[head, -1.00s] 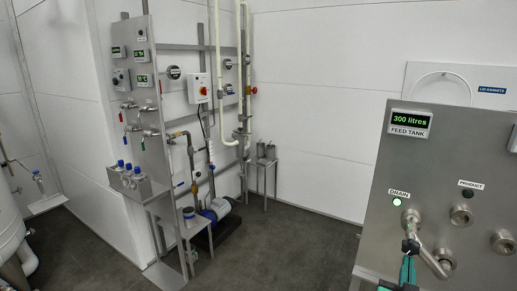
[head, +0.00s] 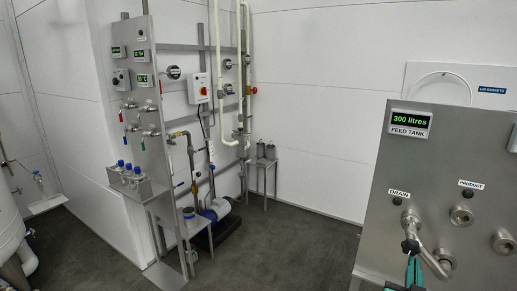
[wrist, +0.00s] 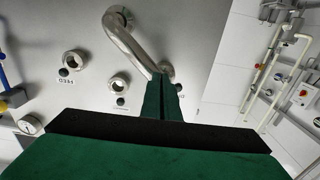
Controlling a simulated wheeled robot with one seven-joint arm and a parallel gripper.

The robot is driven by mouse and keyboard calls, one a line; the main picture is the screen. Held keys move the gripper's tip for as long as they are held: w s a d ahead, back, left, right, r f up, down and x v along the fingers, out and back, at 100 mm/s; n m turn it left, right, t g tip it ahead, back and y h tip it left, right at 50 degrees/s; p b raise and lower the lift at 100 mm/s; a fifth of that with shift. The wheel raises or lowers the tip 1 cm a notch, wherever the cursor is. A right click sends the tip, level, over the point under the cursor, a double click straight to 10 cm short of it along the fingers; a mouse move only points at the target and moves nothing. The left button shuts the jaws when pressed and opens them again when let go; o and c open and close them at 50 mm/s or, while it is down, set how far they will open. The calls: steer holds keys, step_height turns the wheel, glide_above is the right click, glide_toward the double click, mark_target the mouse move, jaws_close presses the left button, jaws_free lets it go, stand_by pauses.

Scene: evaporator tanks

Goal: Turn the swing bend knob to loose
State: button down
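The swing bend (head: 431,260) is a bent steel pipe on the front of the feed tank panel (head: 380,240). In the wrist view the bend (wrist: 130,40) ends at the fingertips (wrist: 163,80), which are close together and hide the knob. They appear shut on it.
The panel carries a green 300 litres display (head: 409,120), a PRODUCT port (head: 461,215) and another port (head: 504,241). A pump rack (head: 165,130) stands across the room at left. The floor (head: 290,245) between is clear.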

steer(key=shift+d+r, duration=0.1)
steer(key=shift+r, duration=0.05)
steer(key=v, duration=0.6)
steer(key=shift+s+f, duration=0.15)
steer(key=shift+f, duration=0.25)
steer(key=w, duration=0.7)
steer(key=shift+r, duration=0.25)
stand_by(0.6)
steer(key=shift+d+r, duration=0.15)
steer(key=shift+d, duration=0.05)
stand_by(0.5)
